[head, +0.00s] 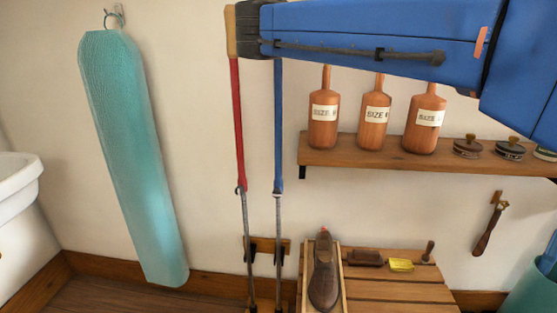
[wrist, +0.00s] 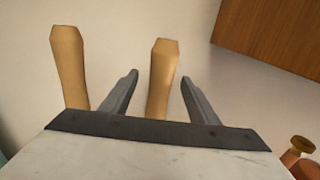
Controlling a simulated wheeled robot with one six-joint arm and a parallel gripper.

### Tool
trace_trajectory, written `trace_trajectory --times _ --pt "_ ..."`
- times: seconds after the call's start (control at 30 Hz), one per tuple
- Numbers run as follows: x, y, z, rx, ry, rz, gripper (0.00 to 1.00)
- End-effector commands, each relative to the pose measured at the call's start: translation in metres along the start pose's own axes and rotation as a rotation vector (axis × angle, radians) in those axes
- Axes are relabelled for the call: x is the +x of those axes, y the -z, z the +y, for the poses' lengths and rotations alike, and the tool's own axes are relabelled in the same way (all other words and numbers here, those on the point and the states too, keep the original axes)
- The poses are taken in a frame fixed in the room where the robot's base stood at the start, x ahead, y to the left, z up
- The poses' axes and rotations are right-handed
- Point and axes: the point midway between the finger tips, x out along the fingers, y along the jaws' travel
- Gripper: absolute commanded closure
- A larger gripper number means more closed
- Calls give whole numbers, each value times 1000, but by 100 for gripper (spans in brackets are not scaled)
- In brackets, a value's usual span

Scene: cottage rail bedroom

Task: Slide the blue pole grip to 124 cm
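The blue pole (head: 278,130) stands upright against the wall, with a grey lower shaft. Its top is hidden behind my arm in the head view. The red pole (head: 237,120) stands to its left, with a tan grip (head: 231,30) at the top. In the wrist view two tan grips show. The right one, apparently the blue pole grip (wrist: 161,75), stands between the fingers of my gripper (wrist: 159,77). The fingers are apart, with a gap at each side of it. The red pole's grip (wrist: 69,65) is outside the left finger. I cannot read any length marks.
A wall shelf (head: 400,158) with several wooden bottles and tins is to the right. A teal padded board (head: 125,150) hangs at left. A slatted wooden bench (head: 390,291) with a shoe (head: 323,275) and brushes is below right. Bare wall lies between board and poles.

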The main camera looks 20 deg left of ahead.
Motion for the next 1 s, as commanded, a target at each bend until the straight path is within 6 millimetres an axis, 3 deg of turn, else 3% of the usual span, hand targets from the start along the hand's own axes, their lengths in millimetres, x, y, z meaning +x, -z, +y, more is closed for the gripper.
trace_trajectory --times 0.27,1.0 --pt "-2 0 0 0 -1 0 45" --pt "-61 0 1 0 -2 0 45"
